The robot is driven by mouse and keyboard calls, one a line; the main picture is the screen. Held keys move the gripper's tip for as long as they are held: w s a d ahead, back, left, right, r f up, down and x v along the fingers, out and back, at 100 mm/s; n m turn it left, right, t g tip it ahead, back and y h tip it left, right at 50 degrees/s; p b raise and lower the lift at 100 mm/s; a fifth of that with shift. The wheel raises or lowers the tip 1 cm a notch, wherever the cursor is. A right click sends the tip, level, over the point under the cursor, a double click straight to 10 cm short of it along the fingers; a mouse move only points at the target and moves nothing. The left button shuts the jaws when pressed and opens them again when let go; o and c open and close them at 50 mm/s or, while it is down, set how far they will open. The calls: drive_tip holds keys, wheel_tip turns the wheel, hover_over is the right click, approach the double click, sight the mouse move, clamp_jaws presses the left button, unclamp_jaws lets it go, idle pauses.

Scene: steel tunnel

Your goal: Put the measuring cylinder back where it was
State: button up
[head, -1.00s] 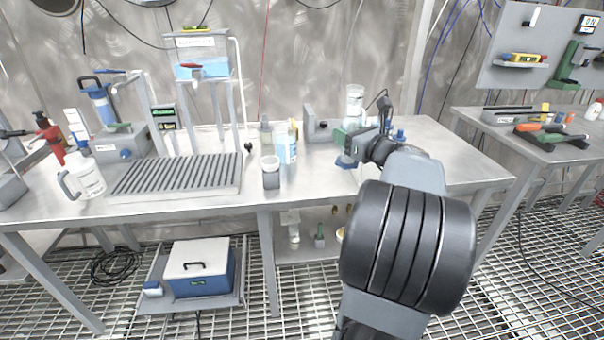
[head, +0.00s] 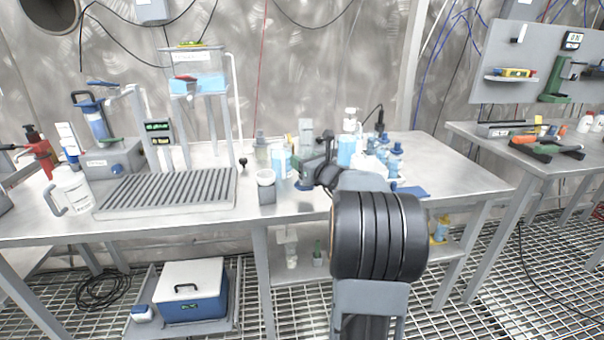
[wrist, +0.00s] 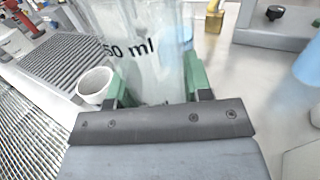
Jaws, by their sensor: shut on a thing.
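The measuring cylinder is clear, with a blue base. It is upright between the green jaws of my gripper (wrist: 155,90), which is shut on it. In the wrist view the cylinder (wrist: 145,55) shows large "50 ml" print, part of it cut off. In the head view the cylinder (head: 305,135) rises above my gripper (head: 308,172), over the middle of the bench (head: 225,222). Its blue base shows just below the jaws, low over or on the bench top; I cannot tell which.
A grey-white cup (head: 266,188) stands just left of the cylinder, with a blue bottle (head: 279,162) behind it. A ribbed drain rack (head: 170,192) lies further left. Several bottles (head: 395,160) and a blue pad (head: 412,191) are to the right. Bench front between is clear.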

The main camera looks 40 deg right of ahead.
drive_tip(key=shift+w+a+f, duration=0.1)
drive_tip(key=shift+w+f, duration=0.1)
drive_tip(key=shift+f, duration=0.15)
drive_tip(key=shift+w+f+b, duration=0.1)
drive_tip(key=shift+f+b, duration=0.5)
drive_tip(key=shift+f, duration=1)
drive_tip(key=shift+f, duration=0.25)
drive_tip(key=o, duration=1)
drive_tip(key=shift+r, duration=0.1)
drive_tip(key=shift+c, duration=0.2)
